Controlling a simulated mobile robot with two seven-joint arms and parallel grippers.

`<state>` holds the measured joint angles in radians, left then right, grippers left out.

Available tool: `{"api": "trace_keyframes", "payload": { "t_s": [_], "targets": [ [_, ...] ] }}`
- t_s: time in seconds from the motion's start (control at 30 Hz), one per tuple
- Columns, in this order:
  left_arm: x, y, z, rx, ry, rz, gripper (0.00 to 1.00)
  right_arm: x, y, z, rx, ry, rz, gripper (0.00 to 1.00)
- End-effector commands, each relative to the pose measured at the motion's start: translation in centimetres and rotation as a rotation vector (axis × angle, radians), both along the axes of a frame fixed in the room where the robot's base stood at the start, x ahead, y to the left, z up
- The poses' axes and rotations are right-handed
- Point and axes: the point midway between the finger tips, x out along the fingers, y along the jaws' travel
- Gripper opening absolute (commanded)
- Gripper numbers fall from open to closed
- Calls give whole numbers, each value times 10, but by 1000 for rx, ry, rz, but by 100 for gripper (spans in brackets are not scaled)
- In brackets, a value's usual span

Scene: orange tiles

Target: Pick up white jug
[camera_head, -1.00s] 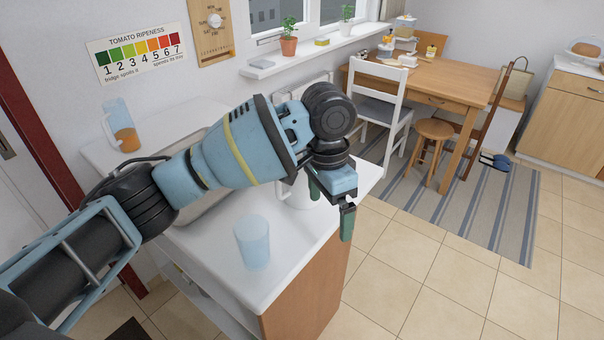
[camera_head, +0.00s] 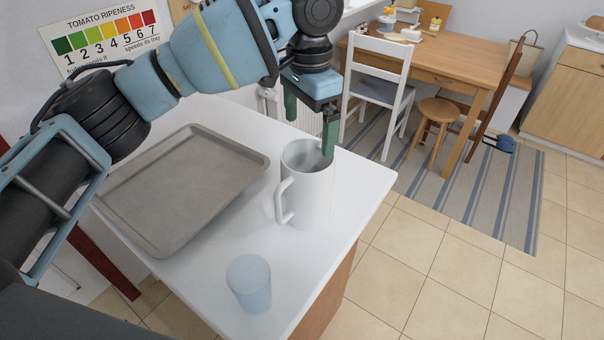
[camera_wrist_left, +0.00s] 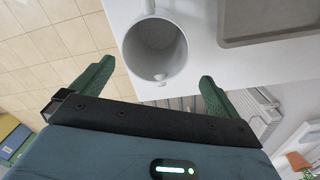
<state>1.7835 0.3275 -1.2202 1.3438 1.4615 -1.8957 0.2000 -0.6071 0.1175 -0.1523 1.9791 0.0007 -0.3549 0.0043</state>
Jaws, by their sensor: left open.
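The white jug (camera_head: 308,190) stands upright on the white counter (camera_head: 345,195), its handle facing left in the head view. My left gripper (camera_head: 310,125) is open and empty, its green fingers pointing down at the jug's rim. One finger overlaps the jug's opening in the head view; I cannot tell whether it touches. In the left wrist view the jug (camera_wrist_left: 157,50) is seen from above, with its open mouth beyond and between the two fingers of the left gripper (camera_wrist_left: 152,85). My right gripper is not in view.
A grey tray (camera_head: 180,190) lies on the counter left of the jug. A translucent blue cup (camera_head: 250,284) stands in front of the jug, near the counter's front edge. A white chair (camera_head: 378,85), a stool (camera_head: 434,125) and a wooden table (camera_head: 440,68) are farther back.

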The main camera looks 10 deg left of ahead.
Motion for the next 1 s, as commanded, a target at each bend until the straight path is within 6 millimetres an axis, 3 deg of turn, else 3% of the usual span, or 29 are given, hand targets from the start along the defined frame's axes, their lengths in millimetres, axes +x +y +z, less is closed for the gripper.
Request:
{"api": "trace_keyframes", "payload": {
  "t_s": [0.17, 0.43, 0.67, 1.0],
  "targets": [
    [0, 0, 0, -1, -1, -1, 100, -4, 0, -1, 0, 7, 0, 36],
    [-1, 1, -23, 1, 0, 0, 100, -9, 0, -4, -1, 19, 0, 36],
    [-2, 1, -31, 1, -1, -1, 100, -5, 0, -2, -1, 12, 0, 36],
    [-7, 4, -73, 1, 0, 0, 100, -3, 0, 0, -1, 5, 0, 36]
  ]
}}
